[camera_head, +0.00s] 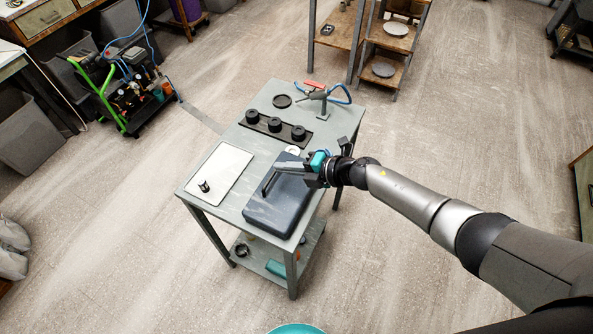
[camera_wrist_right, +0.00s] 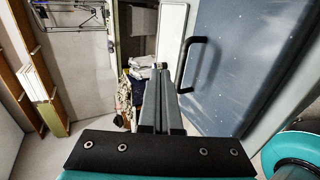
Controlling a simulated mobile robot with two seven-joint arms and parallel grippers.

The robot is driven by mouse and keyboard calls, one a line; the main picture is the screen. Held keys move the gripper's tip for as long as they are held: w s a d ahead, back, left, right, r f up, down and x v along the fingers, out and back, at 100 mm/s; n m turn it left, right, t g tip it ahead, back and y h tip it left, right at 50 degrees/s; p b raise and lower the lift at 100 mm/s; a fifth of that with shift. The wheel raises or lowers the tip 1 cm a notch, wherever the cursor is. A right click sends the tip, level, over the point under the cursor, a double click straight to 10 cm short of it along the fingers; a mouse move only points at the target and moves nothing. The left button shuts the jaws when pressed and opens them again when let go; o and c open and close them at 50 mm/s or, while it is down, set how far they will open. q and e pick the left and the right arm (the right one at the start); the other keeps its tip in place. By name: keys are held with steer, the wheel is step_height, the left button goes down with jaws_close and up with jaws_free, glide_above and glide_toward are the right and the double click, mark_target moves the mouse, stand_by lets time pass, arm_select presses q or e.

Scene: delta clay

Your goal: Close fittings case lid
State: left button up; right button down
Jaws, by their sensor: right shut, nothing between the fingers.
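The fittings case (camera_head: 281,205) is a dark blue-grey box on the grey work table, with a black bar handle (camera_head: 268,184) on its top. Its lid appears to lie flat over the box; I cannot tell whether it is fully down. In the right wrist view the blue-grey lid (camera_wrist_right: 232,75) fills the right side, with the black handle (camera_wrist_right: 190,62) on it. My right gripper (camera_head: 278,167) is shut and empty over the far part of the case, close to the handle. Its fingers (camera_wrist_right: 160,80) show left of the handle, apart from it. My left gripper is out of view.
A pale tray (camera_head: 220,173) with a small dark part lies left of the case. Behind stand several black round pieces on a dark strip (camera_head: 275,131) and a blue-hosed tool (camera_head: 318,95). A lower shelf (camera_head: 262,255) holds small items.

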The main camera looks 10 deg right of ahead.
mark_target(275, 182)
steer(key=b+x, duration=0.1)
steer(key=x, duration=0.1)
steer(key=shift+w+a+f, duration=0.1)
steer(key=shift+a+f, duration=0.1)
steer(key=shift+f, duration=0.2)
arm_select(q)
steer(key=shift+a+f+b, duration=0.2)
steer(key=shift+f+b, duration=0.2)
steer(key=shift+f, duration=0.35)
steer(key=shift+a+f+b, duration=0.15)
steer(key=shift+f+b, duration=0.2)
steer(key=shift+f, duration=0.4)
arm_select(e)
steer(key=shift+w+a+f, duration=0.35)
steer(key=shift+a+f, duration=0.1)
